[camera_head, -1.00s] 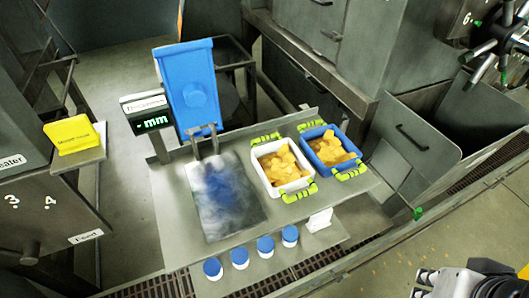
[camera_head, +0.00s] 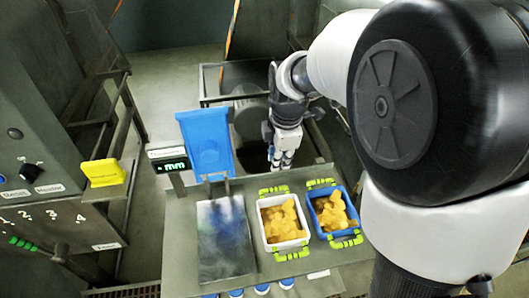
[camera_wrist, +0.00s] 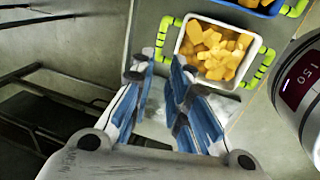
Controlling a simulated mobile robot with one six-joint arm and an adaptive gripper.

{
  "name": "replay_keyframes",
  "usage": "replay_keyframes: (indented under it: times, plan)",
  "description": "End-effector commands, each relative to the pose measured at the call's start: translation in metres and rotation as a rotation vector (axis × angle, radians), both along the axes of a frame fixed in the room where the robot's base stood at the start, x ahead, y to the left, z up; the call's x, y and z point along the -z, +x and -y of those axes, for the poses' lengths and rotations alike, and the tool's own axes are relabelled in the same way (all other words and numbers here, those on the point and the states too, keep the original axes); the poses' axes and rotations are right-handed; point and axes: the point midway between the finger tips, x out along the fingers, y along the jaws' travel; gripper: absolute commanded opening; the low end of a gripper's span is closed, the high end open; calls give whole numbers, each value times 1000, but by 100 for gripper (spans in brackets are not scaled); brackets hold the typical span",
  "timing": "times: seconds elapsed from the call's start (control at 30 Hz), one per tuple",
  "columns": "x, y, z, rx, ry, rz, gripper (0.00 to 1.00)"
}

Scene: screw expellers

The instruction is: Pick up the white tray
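The white tray (camera_head: 265,238) stands on the metal table in the head view, filled with yellow-orange chunks. It has lime-green handles at its far and near sides. In the wrist view the white tray (camera_wrist: 186,46) is at the top middle, just beyond my fingertips. My gripper (camera_head: 281,166) hangs behind and above the tray in the head view, apart from it. In the wrist view my gripper (camera_wrist: 167,75) shows its blue-padded fingers spread, with a gap and nothing between them.
A blue tray (camera_head: 357,222) with similar chunks stands close to the right of the white one. A blue panel (camera_head: 206,140) and a display (camera_head: 170,165) stand at the table's back left. A metal plate (camera_head: 226,240) lies left of the tray. Several blue-capped jars (camera_head: 262,289) line the front.

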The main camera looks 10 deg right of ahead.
Motion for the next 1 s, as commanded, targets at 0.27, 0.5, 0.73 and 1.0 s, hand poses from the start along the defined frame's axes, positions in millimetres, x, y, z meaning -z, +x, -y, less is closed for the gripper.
replay_keyframes:
  times: [0.27,0.5,0.73,1.0]
  plan:
    - [61,10,0,-3,-1,-7,16]
    - [105,19,0,-2,0,-5,16]
    - [117,22,0,-1,0,-3,16]
    - [150,30,-1,-1,0,-4,16]
